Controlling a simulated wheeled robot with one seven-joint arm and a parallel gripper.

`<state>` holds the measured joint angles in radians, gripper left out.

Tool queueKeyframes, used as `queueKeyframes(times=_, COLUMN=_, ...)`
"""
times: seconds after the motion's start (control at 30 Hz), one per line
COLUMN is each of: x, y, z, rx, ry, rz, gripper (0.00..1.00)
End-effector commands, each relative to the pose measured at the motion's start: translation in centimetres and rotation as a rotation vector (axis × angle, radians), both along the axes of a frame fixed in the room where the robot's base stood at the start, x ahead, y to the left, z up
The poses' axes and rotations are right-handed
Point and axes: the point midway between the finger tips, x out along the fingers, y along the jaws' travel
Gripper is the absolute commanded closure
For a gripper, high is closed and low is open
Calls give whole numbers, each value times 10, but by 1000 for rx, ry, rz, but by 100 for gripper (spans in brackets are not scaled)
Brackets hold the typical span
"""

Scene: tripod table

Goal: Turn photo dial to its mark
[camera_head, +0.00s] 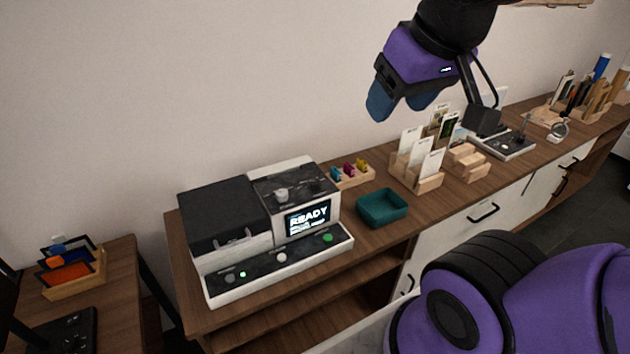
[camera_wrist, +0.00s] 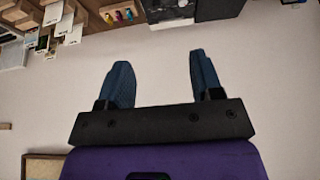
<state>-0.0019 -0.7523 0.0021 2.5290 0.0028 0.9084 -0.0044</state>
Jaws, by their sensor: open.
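The photo machine (camera_head: 215,262) is a white and black unit on the wooden cabinet top, with a lit screen (camera_head: 308,219) reading READY. A pale round dial (camera_head: 282,195) sits on its sloped dark panel above the screen. The mark is too small to make out. My gripper (camera_head: 398,106) is up in the air to the right of and above the machine, well apart from the dial. In the wrist view its two blue fingers (camera_wrist: 160,75) are spread with nothing between them. Part of the machine shows upside down at the top of the wrist view (camera_wrist: 170,8).
A teal tray (camera_head: 381,208) stands right of the machine. Behind it is a wooden holder (camera_head: 350,178) with small coloured pieces. Card racks (camera_head: 418,165) stand farther right. The air between my gripper and the machine looks clear.

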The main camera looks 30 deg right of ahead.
Motion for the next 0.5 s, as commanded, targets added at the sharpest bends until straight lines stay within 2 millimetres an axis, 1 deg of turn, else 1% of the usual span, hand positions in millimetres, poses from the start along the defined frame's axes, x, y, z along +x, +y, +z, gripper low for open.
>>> queueKeyframes(times=0.17, x=28, y=-1, z=-3, rx=-22, ry=46, rz=48, gripper=40)
queueKeyframes(times=0.37, x=77, y=-4, z=-16, rx=-57, ry=116, rz=143, gripper=40)
queueKeyframes(times=0.5, x=112, y=-6, z=-30, rx=-77, ry=164, rz=209, gripper=40)
